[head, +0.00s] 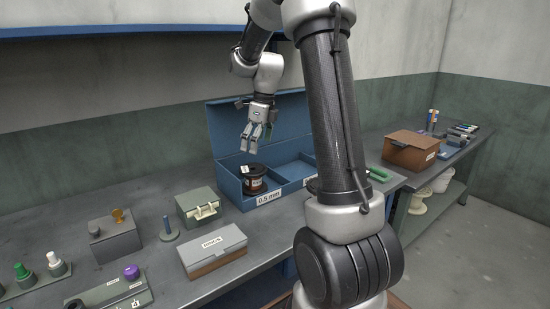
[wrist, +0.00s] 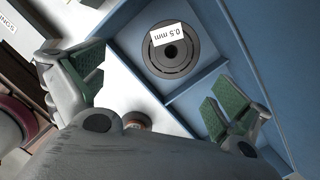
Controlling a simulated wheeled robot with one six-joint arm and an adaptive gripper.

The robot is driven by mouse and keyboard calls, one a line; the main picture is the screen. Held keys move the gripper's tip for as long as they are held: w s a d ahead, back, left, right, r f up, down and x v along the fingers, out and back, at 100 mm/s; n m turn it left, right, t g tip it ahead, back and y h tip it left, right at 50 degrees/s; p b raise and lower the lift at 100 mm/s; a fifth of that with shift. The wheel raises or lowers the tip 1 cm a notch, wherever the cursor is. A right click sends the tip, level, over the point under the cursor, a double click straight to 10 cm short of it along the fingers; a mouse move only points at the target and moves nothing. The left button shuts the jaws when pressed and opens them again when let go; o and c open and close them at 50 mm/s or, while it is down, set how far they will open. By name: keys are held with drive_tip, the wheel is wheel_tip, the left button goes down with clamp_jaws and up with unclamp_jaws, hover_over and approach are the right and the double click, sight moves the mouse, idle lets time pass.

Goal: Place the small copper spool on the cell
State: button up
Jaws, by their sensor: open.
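The box's raised lid (head: 230,125) stands behind my gripper. A grey-lidded box (head: 213,243) and a grey-green box (head: 197,201) stand left of the blue box. A brown box (head: 410,152) is at the right. My arm hides part of the blue box's right side.

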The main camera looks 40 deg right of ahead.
drive_tip(key=s+a+r+n, duration=0.3)
drive_tip(key=s+r+n, duration=0.3)
drive_tip(key=s+n, duration=0.15)
drive_tip(key=s+a+n+t, duration=0.1)
drive_tip(key=s+a+n, duration=0.1)
drive_tip(key=s+n, duration=0.8)
drive_tip(key=s+a+r+n+t+h, duration=0.1)
drive_tip(key=s+n, duration=1)
drive_tip(key=shift+s+a+r+t, duration=0.2)
drive_tip(key=shift+a+r+t, duration=0.1)
drive_tip(key=shift+a+t, duration=0.1)
